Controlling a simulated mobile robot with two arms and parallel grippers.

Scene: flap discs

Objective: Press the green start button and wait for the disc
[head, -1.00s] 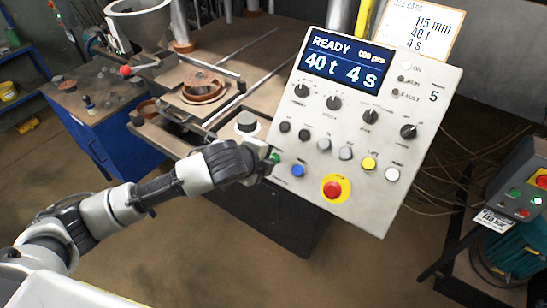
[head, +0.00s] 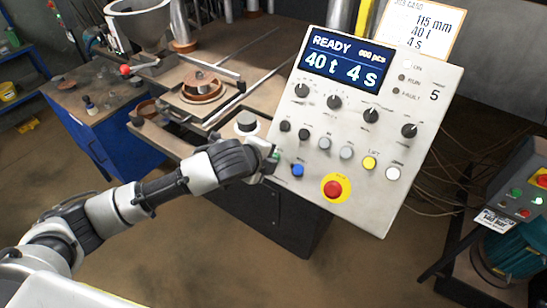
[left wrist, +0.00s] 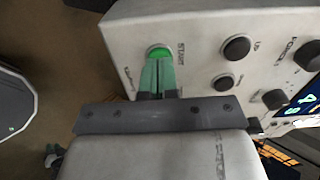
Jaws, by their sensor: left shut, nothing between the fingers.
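The control panel (head: 350,150) is a tilted pale plate with a display (head: 345,62) reading READY, 40 t, 4 s and 000 pcs. The green start button (head: 276,154) sits at its lower left edge, partly hidden by my left gripper (head: 270,160). In the left wrist view the green button (left wrist: 157,52) shows just beyond the tips of my left gripper (left wrist: 158,66). The fingers are shut, empty and lined up with the button. I cannot tell whether they touch it. A flap disc (head: 202,84) appears to lie on the machine table behind. My right gripper is out of view.
A blue button (head: 297,171) and a red emergency button on a yellow base (head: 335,188) are close on the panel. Several black knobs sit above. A job card (head: 416,30) is at the top. A second control box (head: 520,190) stands at the right.

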